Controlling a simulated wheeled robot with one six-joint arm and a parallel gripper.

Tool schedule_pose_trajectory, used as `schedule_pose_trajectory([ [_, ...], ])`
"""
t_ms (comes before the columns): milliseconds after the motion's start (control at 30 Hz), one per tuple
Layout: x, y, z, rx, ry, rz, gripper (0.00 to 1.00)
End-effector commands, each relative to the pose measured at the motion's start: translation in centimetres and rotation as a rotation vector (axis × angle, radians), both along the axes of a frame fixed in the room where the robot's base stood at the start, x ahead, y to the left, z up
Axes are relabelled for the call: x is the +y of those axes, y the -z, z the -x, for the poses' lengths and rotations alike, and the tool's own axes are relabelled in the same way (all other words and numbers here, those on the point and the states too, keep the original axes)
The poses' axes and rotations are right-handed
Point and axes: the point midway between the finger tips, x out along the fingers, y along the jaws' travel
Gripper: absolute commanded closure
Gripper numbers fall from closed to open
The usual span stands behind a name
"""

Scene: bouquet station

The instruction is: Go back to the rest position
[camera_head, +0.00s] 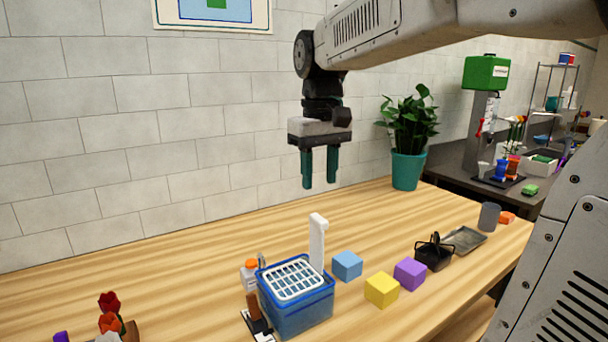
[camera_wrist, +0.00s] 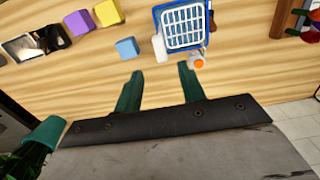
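My gripper (camera_head: 320,168) hangs pointing down in the air above the wooden table, in front of the tiled wall. Its two green fingers stand apart with nothing between them. In the wrist view the gripper (camera_wrist: 158,88) also shows open fingers, with only bare table behind them. It is clear of all objects on the table.
The table (camera_head: 190,275) holds a blue basket (camera_head: 302,318) with a white grid, a white upright post (camera_head: 317,243), blue (camera_head: 347,266), yellow (camera_head: 381,290) and purple (camera_head: 410,273) cubes, a black caddy (camera_head: 433,255) and a potted plant (camera_head: 408,170). Red flowers (camera_head: 110,303) stand front left.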

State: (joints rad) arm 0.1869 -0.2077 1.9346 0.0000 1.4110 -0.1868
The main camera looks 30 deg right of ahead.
Motion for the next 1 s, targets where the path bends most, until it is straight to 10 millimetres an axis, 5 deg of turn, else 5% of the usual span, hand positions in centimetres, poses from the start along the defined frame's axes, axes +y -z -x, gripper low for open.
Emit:
schedule_pose_trajectory([
  [267, 0.0, 0.2, -0.1, -0.007, 0.02, 0.001, 0.6],
  [367, 0.3, 2.4, 1.1, 0.013, 0.051, -0.002, 0.6],
  [800, 6.1, 11.4, 16.8, -0.054, 0.053, 0.004, 0.6],
  [1000, 6.9, 12.3, 19.2, -0.098, 0.012, 0.003, 0.6],
])
